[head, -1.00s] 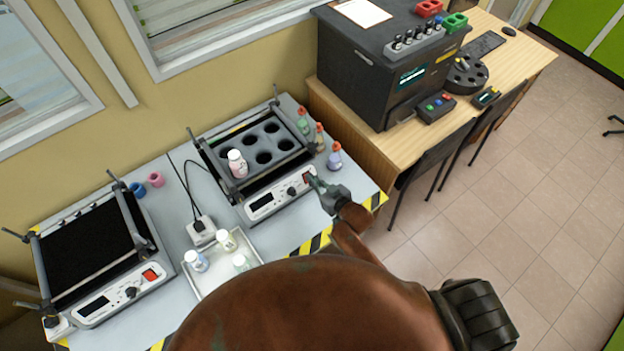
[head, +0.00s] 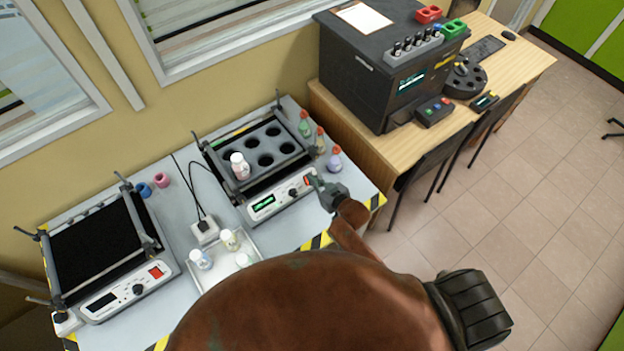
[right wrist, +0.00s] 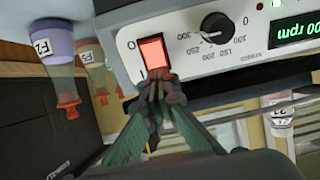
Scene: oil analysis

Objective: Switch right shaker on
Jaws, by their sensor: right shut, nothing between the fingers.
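The right shaker (head: 238,213) stands near the table's right end, with a dark rack and one white bottle (head: 240,166) in it. Its display (head: 263,204) glows green; the right wrist view shows the lit display (right wrist: 297,30) ending in "rpm". Its red rocker switch (right wrist: 153,53) looks brightly lit, beside a black knob (right wrist: 216,27). My right gripper (right wrist: 160,78) is shut and empty, its fingertips at the switch's lower edge; I cannot tell if they touch. In the head view my right gripper (head: 317,184) is at the panel's right end. My left gripper is not in view.
The left shaker (head: 130,290) has a dark display. A tray (head: 205,285) with several bottles stands between the shakers. Several small flasks (head: 334,158) with red or orange tops stand right of the right shaker. A power socket (head: 205,230) lies behind the tray.

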